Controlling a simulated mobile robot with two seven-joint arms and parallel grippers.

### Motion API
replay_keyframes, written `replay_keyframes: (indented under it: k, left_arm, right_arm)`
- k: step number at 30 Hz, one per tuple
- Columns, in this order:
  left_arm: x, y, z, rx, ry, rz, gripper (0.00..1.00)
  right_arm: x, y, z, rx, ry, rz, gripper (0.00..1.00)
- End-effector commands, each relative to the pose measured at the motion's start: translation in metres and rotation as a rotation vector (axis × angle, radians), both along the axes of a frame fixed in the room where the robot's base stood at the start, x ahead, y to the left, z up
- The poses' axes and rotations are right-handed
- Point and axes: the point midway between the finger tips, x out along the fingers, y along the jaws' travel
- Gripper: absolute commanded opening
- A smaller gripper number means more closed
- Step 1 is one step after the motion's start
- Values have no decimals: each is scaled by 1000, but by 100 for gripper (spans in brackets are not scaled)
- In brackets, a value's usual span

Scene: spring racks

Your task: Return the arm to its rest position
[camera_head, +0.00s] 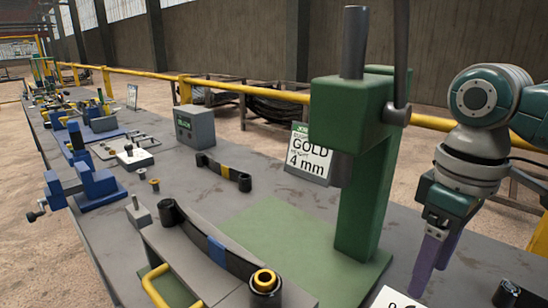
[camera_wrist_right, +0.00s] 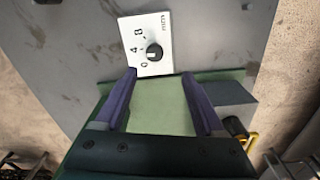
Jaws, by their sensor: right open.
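My right arm (camera_head: 489,100) comes in from the right in the head view, beside the green press (camera_head: 365,170). Its gripper (camera_head: 430,280) points down with purple fingers, over the right part of the grey bench (camera_head: 290,185). In the right wrist view the two fingers (camera_wrist_right: 159,78) are spread apart with nothing between them. Beyond their tips lies a white dial panel (camera_wrist_right: 135,25) with a black knob (camera_wrist_right: 154,52). My left gripper is not in view.
A dark leaf spring with a blue band (camera_head: 216,250) lies in front of the press. Another spring with a yellow band (camera_head: 225,172) lies behind it. A "GOLD 4 mm" sign (camera_head: 309,156) stands by the press. Blue vises (camera_head: 95,186) line the left. A yellow rail (camera_head: 225,85) runs behind.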

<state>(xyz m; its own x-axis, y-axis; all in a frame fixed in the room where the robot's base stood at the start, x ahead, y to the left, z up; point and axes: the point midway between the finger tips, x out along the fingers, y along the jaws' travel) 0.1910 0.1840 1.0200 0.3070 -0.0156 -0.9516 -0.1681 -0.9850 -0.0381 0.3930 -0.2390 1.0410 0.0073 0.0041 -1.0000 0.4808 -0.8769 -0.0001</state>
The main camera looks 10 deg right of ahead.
Motion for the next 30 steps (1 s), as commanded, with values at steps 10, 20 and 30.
replay_keyframes:
  k: [10, 20, 30]
  left_arm:
    - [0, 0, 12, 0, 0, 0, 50]
    - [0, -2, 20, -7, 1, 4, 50]
    - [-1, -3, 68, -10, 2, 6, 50]
  right_arm:
    - [-99, 90, -44, 125, -122, 39, 72]
    - [-171, 81, -20, 128, -250, -198, 72]
    - [-202, 54, 47, 64, -300, -331, 72]
